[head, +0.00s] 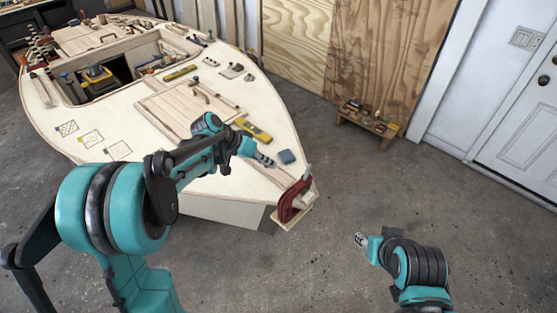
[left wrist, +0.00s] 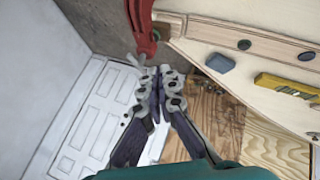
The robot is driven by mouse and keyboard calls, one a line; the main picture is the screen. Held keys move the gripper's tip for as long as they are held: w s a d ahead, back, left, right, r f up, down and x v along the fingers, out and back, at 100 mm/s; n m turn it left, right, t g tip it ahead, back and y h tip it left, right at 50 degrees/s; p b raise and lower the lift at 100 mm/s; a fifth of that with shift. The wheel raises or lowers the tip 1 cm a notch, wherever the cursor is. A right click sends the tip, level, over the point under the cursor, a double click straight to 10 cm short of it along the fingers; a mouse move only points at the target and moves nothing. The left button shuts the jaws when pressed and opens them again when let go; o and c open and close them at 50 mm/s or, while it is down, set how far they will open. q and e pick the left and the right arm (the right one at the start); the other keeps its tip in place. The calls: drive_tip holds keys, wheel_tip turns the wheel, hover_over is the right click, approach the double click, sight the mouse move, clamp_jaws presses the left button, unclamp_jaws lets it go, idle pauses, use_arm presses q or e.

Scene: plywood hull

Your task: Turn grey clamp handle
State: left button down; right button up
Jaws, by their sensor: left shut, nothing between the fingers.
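A red clamp (head: 293,200) grips the pointed near end of the plywood hull (head: 220,185). In the left wrist view the red clamp (left wrist: 142,28) is at the top, and its grey handle (left wrist: 137,60) shows just left of my fingertips. My left gripper (head: 270,162) is shut and empty, above the hull's tip and up-left of the clamp. In the left wrist view my left gripper (left wrist: 160,72) points at the clamp; whether it touches the handle I cannot tell. My right gripper (head: 360,240) is over the floor, right of the clamp, apart from it; its fingers are too small to judge.
A blue-grey block (head: 287,156) and a yellow level (head: 253,130) lie on the hull near my left gripper. A low wooden stand with small items (head: 368,122) is by the back wall.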

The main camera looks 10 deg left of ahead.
sight(307, 173)
use_arm(q)
drive_tip(key=w+d+f+b, duration=0.1)
drive_tip(key=d+f+b, duration=0.2)
drive_tip(key=d+f, duration=0.2)
drive_tip(key=shift+w+d+f, duration=0.25)
drive_tip(key=shift+d+f, duration=0.1)
drive_tip(key=shift+d, duration=1.45)
use_arm(e)
drive_tip(key=shift+f, duration=1.85)
use_arm(q)
drive_tip(key=shift+d, duration=0.1)
use_arm(e)
drive_tip(key=shift+a, duration=0.1)
